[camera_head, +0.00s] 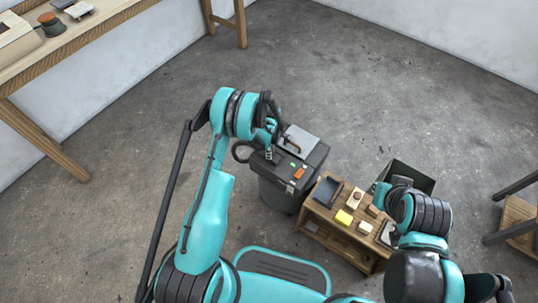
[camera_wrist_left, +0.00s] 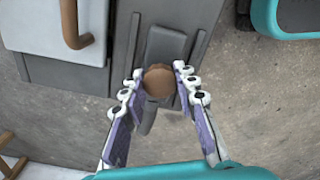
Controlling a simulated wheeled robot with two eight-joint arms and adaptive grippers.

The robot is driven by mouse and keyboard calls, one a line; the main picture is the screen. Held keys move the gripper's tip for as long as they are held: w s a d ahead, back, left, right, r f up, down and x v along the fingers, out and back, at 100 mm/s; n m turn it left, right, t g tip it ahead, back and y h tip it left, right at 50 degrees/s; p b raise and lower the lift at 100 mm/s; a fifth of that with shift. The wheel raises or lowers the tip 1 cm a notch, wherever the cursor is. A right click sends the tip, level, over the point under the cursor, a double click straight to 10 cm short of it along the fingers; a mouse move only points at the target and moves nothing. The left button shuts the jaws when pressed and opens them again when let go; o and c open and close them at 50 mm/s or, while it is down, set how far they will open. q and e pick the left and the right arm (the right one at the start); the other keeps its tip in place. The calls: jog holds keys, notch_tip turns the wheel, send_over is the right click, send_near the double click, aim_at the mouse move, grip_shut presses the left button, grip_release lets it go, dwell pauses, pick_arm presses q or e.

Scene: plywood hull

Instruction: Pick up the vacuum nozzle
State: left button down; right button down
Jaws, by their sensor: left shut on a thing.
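My left gripper (camera_head: 269,150) is at the left side of a dark grey vacuum-like unit (camera_head: 310,163) in the head view. In the left wrist view the left gripper (camera_wrist_left: 160,78) has its two purple-padded fingers shut on the vacuum nozzle (camera_wrist_left: 160,82), a small piece with a round brown end and a dark grey stem below. Much of the piece is hidden, and I cannot tell whether it still touches the unit behind it. My right arm (camera_head: 425,215) is over the low wooden shelf at the right; its fingers cannot be made out.
A low wooden shelf (camera_head: 321,213) with several small items stands right of the unit, and a dark green bin (camera_head: 412,178) is behind it. A wooden workbench (camera_head: 60,45) runs along the left wall. The concrete floor (camera_head: 400,90) behind is clear.

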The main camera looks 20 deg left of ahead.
pick_arm(q)
jog(key=shift+r+p, duration=0.35)
jog(key=shift+r, duration=0.3)
jog(key=r+p, duration=0.1)
jog(key=r, duration=0.1)
jog(key=d+r+p, duration=0.1)
jog(key=r, duration=0.1)
jog(key=shift+s+d, duration=0.15)
jog(key=shift+s, duration=0.05)
jog(key=s+d+r+p, duration=0.3)
jog(key=d+r, duration=0.2)
jog(key=d, duration=0.4)
jog(key=shift+s+d+r, duration=0.3)
jog(key=shift+s+r, duration=0.05)
jog(key=shift+s, duration=0.05)
